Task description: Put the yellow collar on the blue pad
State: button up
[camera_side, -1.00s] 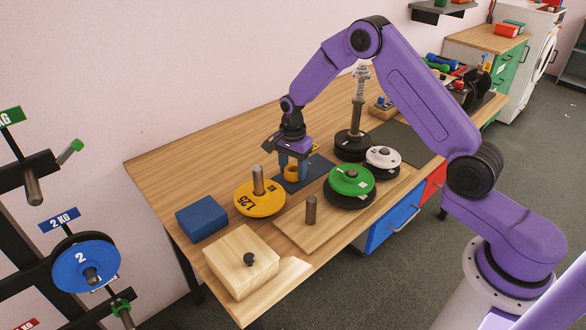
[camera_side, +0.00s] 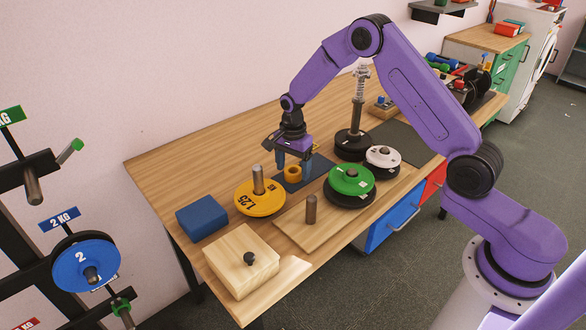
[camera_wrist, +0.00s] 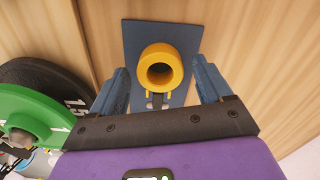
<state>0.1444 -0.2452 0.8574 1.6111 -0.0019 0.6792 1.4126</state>
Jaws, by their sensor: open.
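The yellow collar (camera_side: 293,172) is a thick ring with a hole and two small prongs. It rests on the dark blue pad (camera_side: 318,166), a flat rectangle on the table. In the wrist view the collar (camera_wrist: 160,68) lies inside the outline of the pad (camera_wrist: 136,32), near its middle. My gripper (camera_side: 294,172) is open around the collar, with one blue finger on each side. In the wrist view my gripper's fingers (camera_wrist: 160,85) stand clear of the collar, with gaps on both sides.
A yellow 1.25 plate (camera_side: 262,203) on a peg stands left of the pad. A green plate (camera_side: 349,182) on a black one and a black stack with a tall post (camera_side: 354,140) stand to the right. A blue block (camera_side: 201,218) and wooden box (camera_side: 241,262) are at the front left.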

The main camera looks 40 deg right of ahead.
notch_tip(320, 180, up, 11)
jog(key=shift+r, duration=0.2)
jog(key=s+a+r+n, duration=0.3)
jog(key=s+a+n, duration=0.1)
jog(key=s+n, duration=0.4)
jog(key=s+a+r+n, duration=0.35)
jog(key=s+n, duration=0.25)
jog(key=s, duration=0.4)
jog(key=s+d+n, duration=0.2)
jog(key=s+n, duration=0.4)
jog(key=s, duration=0.4)
jog(key=s+d+n, duration=0.2)
jog(key=s+n, duration=0.5)
jog(key=s, duration=0.4)
jog(key=shift+d+f+n, duration=0.25)
jog(key=shift+f+n, duration=0.05)
jog(key=shift+f, duration=0.05)
